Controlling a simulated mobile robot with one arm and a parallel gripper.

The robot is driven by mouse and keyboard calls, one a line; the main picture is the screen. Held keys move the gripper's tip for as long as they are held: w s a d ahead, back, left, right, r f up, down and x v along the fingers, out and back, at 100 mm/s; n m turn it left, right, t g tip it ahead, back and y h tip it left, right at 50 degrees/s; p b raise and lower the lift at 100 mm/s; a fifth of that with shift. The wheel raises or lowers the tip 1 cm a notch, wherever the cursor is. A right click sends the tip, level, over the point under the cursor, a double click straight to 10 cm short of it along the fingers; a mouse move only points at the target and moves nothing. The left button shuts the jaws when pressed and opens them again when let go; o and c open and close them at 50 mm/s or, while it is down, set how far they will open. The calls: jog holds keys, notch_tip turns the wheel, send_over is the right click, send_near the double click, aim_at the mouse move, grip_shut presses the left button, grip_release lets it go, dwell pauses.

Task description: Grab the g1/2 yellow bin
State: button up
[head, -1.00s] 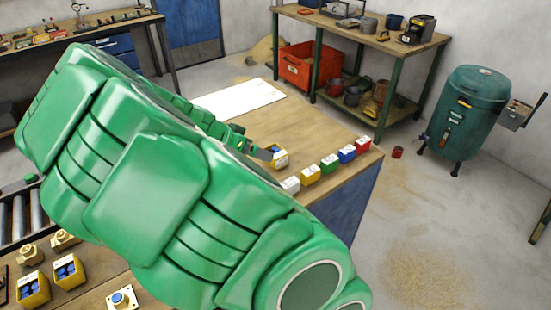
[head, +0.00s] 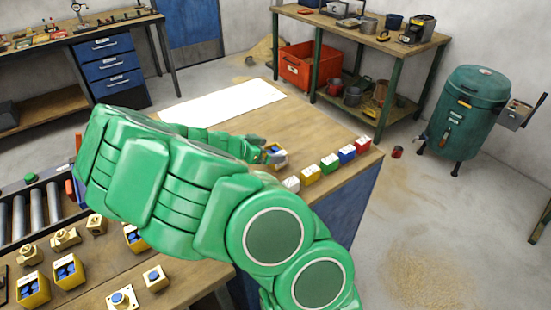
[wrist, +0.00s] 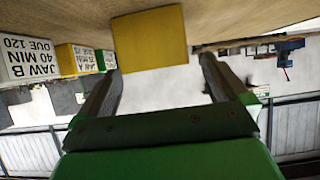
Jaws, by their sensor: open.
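A small yellow bin with blue contents (head: 279,159) sits on the wooden bench, left of a row of coloured blocks. My gripper (head: 268,151) is right at this bin in the head view and partly hides it. In the wrist view, the bin shows as a plain yellow face (wrist: 150,38) at the top centre, just beyond and between the fingertips. My gripper (wrist: 162,68) is open, with its fingers spread and nothing held between them. No label on this bin is readable. More yellow bins with blue contents (head: 68,272) stand on the near left bench.
White, yellow, green, blue and red labelled blocks (head: 330,165) line the bench beside the bin. The white block (wrist: 32,62) reads "JAW B". A white sheet (head: 222,101) lies further back. Brass fittings (head: 66,238) and a roller conveyor (head: 35,212) are at the left.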

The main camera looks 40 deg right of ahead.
jog(key=shift+x, duration=2.45)
jog(key=shift+s, duration=0.15)
jog(key=shift+c, duration=0.2)
jog(key=c, duration=1)
